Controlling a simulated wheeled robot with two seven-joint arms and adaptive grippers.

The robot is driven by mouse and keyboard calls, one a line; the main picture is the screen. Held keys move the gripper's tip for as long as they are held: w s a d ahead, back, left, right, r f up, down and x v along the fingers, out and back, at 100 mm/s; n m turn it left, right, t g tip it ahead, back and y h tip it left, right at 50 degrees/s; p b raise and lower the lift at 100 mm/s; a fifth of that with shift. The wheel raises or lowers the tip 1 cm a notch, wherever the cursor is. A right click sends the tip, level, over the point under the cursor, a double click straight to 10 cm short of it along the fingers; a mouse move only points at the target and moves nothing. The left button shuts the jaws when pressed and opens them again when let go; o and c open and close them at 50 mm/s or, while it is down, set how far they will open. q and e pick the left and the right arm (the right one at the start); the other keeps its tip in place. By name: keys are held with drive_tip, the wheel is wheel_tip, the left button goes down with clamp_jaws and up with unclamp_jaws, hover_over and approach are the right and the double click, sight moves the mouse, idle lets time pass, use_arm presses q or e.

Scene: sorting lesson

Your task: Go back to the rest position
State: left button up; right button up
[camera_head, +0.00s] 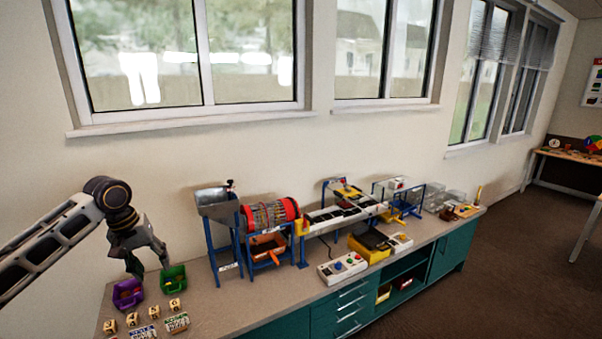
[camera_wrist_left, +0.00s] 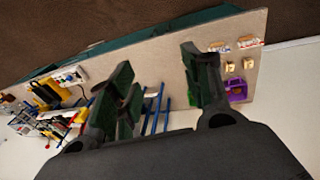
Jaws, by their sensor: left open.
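My left gripper (camera_head: 151,264) reaches in from the left on its arm. It is above the left end of the workbench, over a purple bin (camera_head: 128,294) and a green bin (camera_head: 173,278). Its fingers are spread apart and I see nothing held between them. In the left wrist view the two fingers of the left gripper (camera_wrist_left: 158,62) stand apart over the bench, with the purple bin (camera_wrist_left: 237,90) right of the right finger. Whether the fingertips touch the green bin is hard to tell. My right gripper is in neither view.
The workbench (camera_head: 225,305) runs along the windowed wall. Several small blocks (camera_head: 133,319) and cards (camera_head: 176,323) lie at its near left end. A red drum machine (camera_head: 270,214), a conveyor (camera_head: 345,214) and a button box (camera_head: 342,268) stand further right. Brown floor (camera_head: 520,260) is clear at right.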

use_arm(q)
drive_tip(key=w+f+t+b, duration=0.1)
drive_tip(key=w+f, duration=0.3)
drive_tip(key=f, duration=0.9)
drive_tip(key=w+f+t, duration=0.1)
drive_tip(key=w+f, duration=0.2)
drive_tip(key=f, duration=0.9)
drive_tip(key=s+a+f+m+y, duration=0.1)
drive_tip(key=s+f, duration=0.3)
drive_tip(key=f, duration=0.8)
drive_tip(key=s+f+m, duration=0.1)
drive_tip(key=s+f, duration=0.3)
drive_tip(key=f, duration=0.9)
drive_tip(key=s+d+f+m+g+b, duration=0.1)
drive_tip(key=s+d+f+m+b, duration=0.15)
drive_tip(key=s+f, duration=1.75)
drive_tip(key=s+d+f+m, duration=0.1)
drive_tip(key=s+d+f, duration=0.2)
drive_tip(key=s, duration=0.7)
drive_tip(key=s+d+f+m+g, duration=0.1)
drive_tip(key=s+d+f, duration=0.3)
drive_tip(key=s, duration=0.6)
drive_tip(key=s+d+f+m, duration=0.1)
drive_tip(key=s+d+f, duration=0.2)
drive_tip(key=s, duration=0.7)
drive_tip(key=shift+s+d+f+g, duration=0.2)
drive_tip(key=shift+d+f+g, duration=0.2)
drive_tip(key=shift+d, duration=0.3)
